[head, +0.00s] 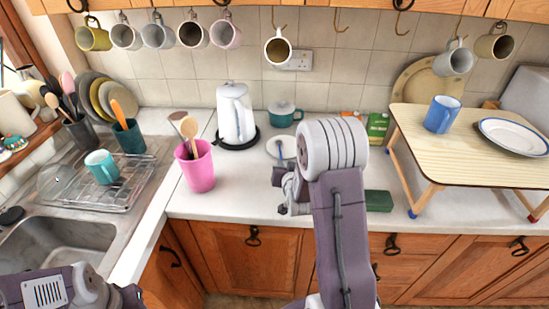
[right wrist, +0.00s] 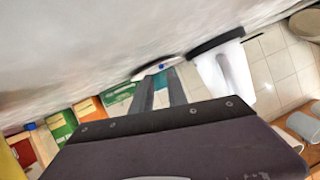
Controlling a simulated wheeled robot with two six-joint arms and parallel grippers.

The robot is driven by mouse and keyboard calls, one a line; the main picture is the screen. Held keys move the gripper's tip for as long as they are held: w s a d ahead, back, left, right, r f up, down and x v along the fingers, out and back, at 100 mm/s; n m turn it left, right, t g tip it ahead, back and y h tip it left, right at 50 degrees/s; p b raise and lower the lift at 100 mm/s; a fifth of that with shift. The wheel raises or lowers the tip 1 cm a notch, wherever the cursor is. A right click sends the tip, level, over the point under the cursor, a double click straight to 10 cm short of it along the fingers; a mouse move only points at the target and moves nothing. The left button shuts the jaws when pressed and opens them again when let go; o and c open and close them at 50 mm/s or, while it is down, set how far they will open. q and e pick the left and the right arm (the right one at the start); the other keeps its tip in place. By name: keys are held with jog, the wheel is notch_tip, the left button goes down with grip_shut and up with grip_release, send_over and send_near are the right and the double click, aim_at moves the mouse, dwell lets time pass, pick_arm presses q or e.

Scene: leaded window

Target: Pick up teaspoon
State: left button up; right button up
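A white saucer (head: 272,145) lies on the counter behind my right gripper. A thin blue piece (head: 281,150) shows on it, perhaps the teaspoon's handle; it is too small to be sure. In the right wrist view the saucer (right wrist: 145,73) shows beyond the fingertips, with a small blue spot (right wrist: 161,66) on it. My right gripper (right wrist: 161,84) has two grey fingers apart, with nothing between them; it points at the saucer from a short distance. In the head view my right arm partly hides this gripper (head: 288,190). My left gripper (head: 135,296) is at the lower left, mostly hidden.
A white kettle (head: 236,114) on a black base stands left of the saucer, a teal pot (head: 285,113) behind it. A pink cup (head: 197,168) holds wooden utensils. A green block (head: 378,201) and a folding tray table (head: 470,145) are at right. Mugs hang above.

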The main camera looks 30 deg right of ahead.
aim_at(281, 155)
jog(key=shift+w+r+p, duration=0.15)
jog(key=shift+w+p, duration=0.1)
jog(key=shift+p, duration=0.05)
jog(key=shift+p+x, duration=0.35)
jog(key=shift+x, duration=0.5)
jog(key=shift+w+d+f, duration=0.15)
jog(key=shift+w+f, duration=0.1)
jog(key=shift+w, duration=0.3)
jog(key=x, duration=0.2)
jog(key=p+x, duration=0.1)
jog(key=x, duration=0.1)
jog(key=shift+w+d+r, duration=0.1)
jog(key=shift+w+d, duration=0.05)
jog(key=shift+w, duration=0.15)
jog(key=shift+w+d, duration=0.1)
jog(key=shift+w, duration=0.15)
grip_shut()
